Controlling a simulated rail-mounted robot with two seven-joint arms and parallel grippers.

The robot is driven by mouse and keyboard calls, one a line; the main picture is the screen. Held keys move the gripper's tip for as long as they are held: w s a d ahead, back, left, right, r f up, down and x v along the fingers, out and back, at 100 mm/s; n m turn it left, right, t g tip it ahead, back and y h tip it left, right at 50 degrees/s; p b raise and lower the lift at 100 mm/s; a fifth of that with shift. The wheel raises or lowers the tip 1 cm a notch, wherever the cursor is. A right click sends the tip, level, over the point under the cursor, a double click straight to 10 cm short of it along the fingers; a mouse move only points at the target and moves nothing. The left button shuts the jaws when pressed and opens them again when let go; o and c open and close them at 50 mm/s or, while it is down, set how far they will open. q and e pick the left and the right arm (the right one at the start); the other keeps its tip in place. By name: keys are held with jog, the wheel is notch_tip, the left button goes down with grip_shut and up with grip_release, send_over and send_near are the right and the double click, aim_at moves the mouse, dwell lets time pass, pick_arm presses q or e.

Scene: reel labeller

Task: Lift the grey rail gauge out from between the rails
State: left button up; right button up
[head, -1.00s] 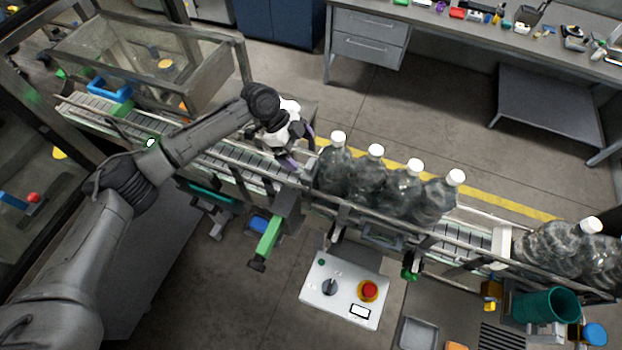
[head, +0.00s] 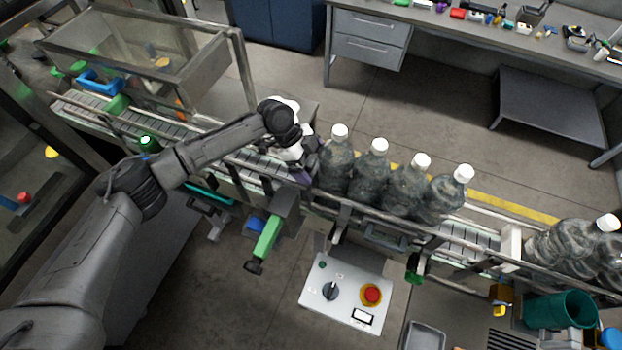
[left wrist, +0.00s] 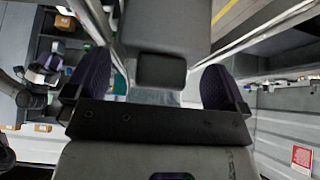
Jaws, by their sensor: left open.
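My left gripper (head: 296,166) is low over the conveyor rails, just left of the row of bottles. In the left wrist view its two purple-padded fingers (left wrist: 159,84) are spread wide. A grey block with a darker, rounded front part, which looks like the rail gauge (left wrist: 161,70), shows between the fingers, with a gap on each side. I cannot tell how deep the fingers reach beside it. In the head view the gripper and wrist hide the gauge. The rails (head: 345,203) run along both sides of the belt. My right gripper is not in view.
Several clear bottles with white caps (head: 380,168) stand between the rails right beside the gripper. A control panel (head: 346,292) with a red button is in front. A green-handled clamp (head: 265,240) sticks out in front.

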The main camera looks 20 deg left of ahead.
pick_arm(q)
jog(key=c, duration=1.2)
jog(key=shift+c, duration=0.4)
jog(key=shift+r, duration=0.2)
